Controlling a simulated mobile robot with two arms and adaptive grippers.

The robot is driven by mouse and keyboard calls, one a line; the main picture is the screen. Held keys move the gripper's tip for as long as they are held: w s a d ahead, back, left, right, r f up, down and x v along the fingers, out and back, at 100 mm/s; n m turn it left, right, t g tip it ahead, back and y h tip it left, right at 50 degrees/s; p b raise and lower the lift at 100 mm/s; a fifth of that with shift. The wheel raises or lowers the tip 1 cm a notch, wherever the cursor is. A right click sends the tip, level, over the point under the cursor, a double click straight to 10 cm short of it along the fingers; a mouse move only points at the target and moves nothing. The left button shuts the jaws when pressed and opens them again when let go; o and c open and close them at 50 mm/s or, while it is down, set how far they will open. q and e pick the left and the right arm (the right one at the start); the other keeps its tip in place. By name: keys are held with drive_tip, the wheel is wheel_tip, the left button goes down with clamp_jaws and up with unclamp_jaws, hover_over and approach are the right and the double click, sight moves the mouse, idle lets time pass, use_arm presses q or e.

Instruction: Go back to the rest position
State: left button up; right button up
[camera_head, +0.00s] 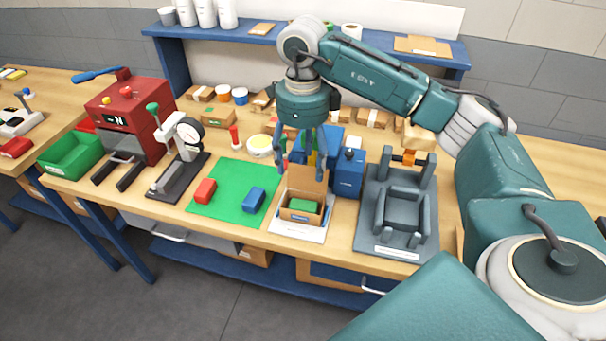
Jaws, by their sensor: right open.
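My right gripper (309,163) hangs from the arm that comes in from the right. It points down with its fingers spread, and nothing shows between them. It is above and behind an open cardboard box (287,213), in front of blue items at the back of the bench. A green block (303,205) lies in the box, whose flap stands up. A red block (205,191) and a blue block (254,200) lie on a green mat (228,181). My left gripper is not in view.
A red machine (128,108) and a dial gauge stand (183,150) are on the left of the wooden bench. A grey fixture (398,212) stands right of the box. A blue shelf (215,36) runs behind. A green bin (72,155) is at the far left.

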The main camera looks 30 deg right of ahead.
drive_tip(key=shift+r, duration=0.5)
